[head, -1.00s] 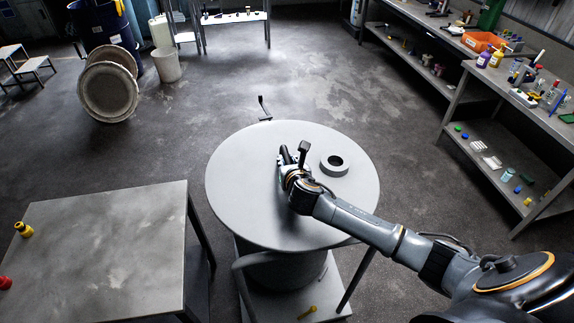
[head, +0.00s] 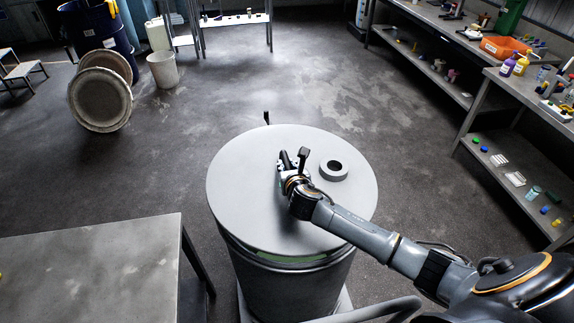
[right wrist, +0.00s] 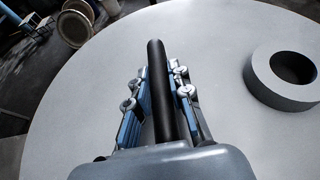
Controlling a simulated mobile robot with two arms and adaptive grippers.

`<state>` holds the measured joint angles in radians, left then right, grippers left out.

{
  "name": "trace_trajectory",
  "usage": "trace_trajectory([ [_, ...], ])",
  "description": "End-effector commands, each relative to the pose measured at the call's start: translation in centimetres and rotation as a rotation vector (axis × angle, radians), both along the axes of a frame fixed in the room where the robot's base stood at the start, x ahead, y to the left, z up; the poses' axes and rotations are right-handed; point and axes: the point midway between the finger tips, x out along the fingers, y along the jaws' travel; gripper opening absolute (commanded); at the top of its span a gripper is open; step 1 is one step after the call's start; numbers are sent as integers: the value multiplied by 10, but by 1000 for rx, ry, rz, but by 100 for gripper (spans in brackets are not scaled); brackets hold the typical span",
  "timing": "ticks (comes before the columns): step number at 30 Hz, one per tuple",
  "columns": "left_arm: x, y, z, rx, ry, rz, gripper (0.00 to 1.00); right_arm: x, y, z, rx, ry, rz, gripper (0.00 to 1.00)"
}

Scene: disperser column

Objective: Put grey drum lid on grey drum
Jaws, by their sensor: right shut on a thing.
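The grey drum lid (head: 240,190) is a large flat disc with a raised ring-shaped opening (head: 333,169). It is over the grey drum (head: 290,292), whose body shows below the lid's front edge. A green strip (head: 290,258) shows between lid and drum at the front, so a gap is visible there. Contact at the back is hidden. My right gripper (head: 286,160) is shut on a dark upright bar on the lid. In the right wrist view, its fingers (right wrist: 160,78) flank that bar (right wrist: 158,65). My left gripper is not in view.
A grey table (head: 100,265) stands at the front left. Shelves and a bench with bottles (head: 515,65) line the right. A round drum-like object (head: 100,100), a white bucket (head: 164,70) and a blue drum (head: 98,28) stand at the back left. The floor between is clear.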

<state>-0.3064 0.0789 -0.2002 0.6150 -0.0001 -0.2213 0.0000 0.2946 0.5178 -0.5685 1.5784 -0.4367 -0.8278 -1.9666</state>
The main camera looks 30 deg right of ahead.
Motion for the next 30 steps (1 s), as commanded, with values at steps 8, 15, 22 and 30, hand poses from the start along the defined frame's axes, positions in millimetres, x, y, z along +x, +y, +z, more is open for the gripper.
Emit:
trace_trajectory([
  [8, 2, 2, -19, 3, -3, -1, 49, 2, 0, -13, -1, -9, 2, 0],
  [15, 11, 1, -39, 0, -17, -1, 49, 2, 0, -30, -1, -9, 2, 0],
  [22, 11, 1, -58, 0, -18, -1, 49, 2, 0, -47, 0, -9, 1, 0],
  [30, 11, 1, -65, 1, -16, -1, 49, 2, 0, -66, -2, -8, 1, 0],
])
